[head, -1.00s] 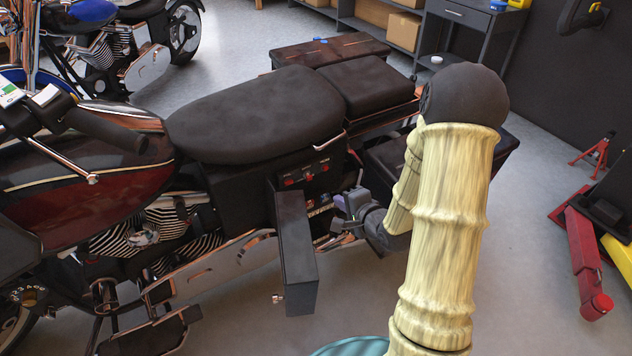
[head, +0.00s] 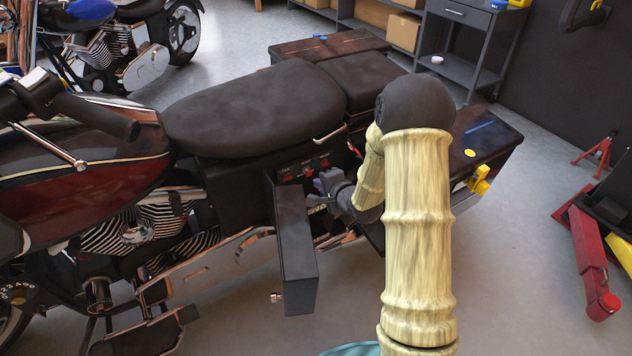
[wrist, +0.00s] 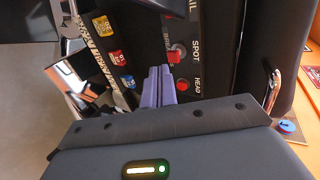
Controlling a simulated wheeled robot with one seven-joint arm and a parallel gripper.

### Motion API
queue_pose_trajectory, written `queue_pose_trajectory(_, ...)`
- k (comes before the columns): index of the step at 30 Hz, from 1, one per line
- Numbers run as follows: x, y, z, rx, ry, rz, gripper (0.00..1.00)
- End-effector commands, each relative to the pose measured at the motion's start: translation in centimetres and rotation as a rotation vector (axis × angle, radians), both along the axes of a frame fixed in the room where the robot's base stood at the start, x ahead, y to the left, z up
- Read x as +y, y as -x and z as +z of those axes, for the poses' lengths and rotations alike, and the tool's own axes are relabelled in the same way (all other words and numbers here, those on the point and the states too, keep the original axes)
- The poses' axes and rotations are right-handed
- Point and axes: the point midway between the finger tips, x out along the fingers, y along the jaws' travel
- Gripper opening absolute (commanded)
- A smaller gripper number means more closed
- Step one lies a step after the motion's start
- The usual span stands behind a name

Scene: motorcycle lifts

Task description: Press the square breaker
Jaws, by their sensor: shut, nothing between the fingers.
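The motorcycle's switch panel (head: 292,172) is under the seat, behind an open black cover (head: 297,250). In the wrist view a red switch (wrist: 177,52) is beside the word SPOT and a red round knob (wrist: 181,85) beside HEAD. A strip left of them holds a yellow block (wrist: 103,25), a red block (wrist: 115,57) and a blue block (wrist: 128,81), all squarish. I cannot tell which is the square breaker. My gripper (wrist: 160,70) is shut and empty, its purple fingertips between the strip and the red switches; contact is unclear. In the head view my gripper (head: 314,193) is beside the panel.
The open cover sticks out close to the left of my gripper. The seat (head: 250,105) overhangs the panel. A side case (head: 490,145) is right of my arm. A red floor jack (head: 585,260) stands at far right, with clear floor between.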

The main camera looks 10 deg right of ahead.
Motion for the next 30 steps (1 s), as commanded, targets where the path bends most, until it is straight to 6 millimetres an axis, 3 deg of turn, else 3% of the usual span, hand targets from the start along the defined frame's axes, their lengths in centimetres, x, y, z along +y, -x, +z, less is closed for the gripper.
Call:
queue_pose_trajectory(6,0.8,-2.4,0.3,-0.004,0.002,0.000,0.00)
queue_pose_trajectory(19,0.9,-2.7,0.6,-0.001,0.000,-0.001,0.00)
queue_pose_trajectory(30,1.4,-4.3,0.8,-0.001,0.000,-0.001,0.00)
